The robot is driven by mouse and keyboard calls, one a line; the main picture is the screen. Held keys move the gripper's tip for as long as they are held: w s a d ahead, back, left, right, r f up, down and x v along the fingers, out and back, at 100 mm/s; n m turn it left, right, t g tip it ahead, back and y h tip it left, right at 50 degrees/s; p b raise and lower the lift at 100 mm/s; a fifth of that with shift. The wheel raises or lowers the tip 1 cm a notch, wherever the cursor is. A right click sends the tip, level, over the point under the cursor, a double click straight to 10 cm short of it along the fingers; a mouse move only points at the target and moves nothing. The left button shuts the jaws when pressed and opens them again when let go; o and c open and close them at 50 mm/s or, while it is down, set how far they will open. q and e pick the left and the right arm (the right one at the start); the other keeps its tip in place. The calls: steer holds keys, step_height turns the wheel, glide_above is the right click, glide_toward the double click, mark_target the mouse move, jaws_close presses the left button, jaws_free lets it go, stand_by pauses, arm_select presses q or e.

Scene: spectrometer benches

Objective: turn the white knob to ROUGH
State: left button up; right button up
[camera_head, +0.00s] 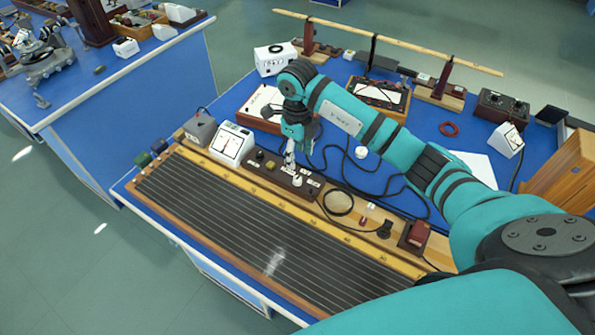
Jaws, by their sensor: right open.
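The white knob (297,181) sits on a dark brown control box (263,176) at the back edge of the long ruled board. Small white labels (313,183) lie around it, too small to read. My right arm reaches in from the right, and its gripper (289,162) points down just above and behind the knob. The gripper is open, with nothing seen between its fingers. Whether a fingertip touches the knob cannot be told. My left gripper is not in view.
A white meter (231,146) and a grey box (200,128) stand left of the control box. Black cables (338,203) loop to its right, near a dark red block (417,234). Several instruments and a long wooden rod (400,44) stand behind. Another blue bench (130,75) is at upper left.

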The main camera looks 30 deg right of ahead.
mark_target(297, 178)
step_height(297, 178, down, 9)
steer(key=shift+w+r+p, duration=0.1)
steer(key=shift+p, duration=0.8)
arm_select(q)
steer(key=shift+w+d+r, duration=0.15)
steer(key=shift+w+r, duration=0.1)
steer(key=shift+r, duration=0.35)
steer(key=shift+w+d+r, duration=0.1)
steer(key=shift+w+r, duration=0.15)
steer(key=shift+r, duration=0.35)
arm_select(e)
steer(key=shift+f, duration=0.4)
steer(key=shift+c, duration=0.4)
jaws_close()
